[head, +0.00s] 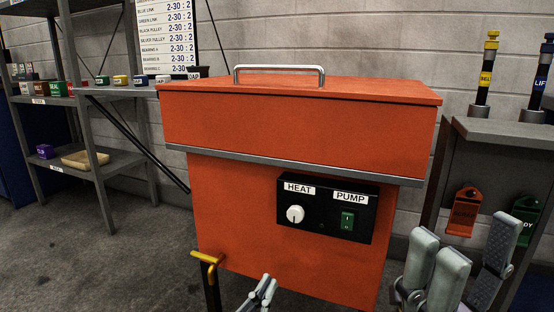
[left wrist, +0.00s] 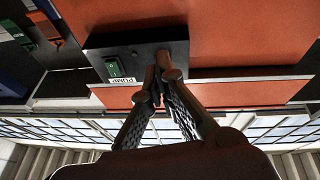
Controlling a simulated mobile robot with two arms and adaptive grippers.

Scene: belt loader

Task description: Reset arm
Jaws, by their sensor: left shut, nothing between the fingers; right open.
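My left gripper (head: 266,286) is low in the head view, in front of the orange machine (head: 290,130) and below its black control panel (head: 325,238). Its fingers are shut and empty; in the left wrist view the closed fingertips (left wrist: 164,80) overlap the panel's edge, and I cannot tell if they touch. The panel carries a white HEAT knob (head: 295,214) and a green PUMP switch (head: 347,221), also visible in the left wrist view (left wrist: 115,67). The knob is not clear there. My right gripper (head: 470,255) is open and empty at the lower right.
The machine has a lid with a metal handle (head: 279,68) and a yellow valve lever (head: 208,262) at lower left. A shelf (head: 95,92) with small coloured boxes stands left.

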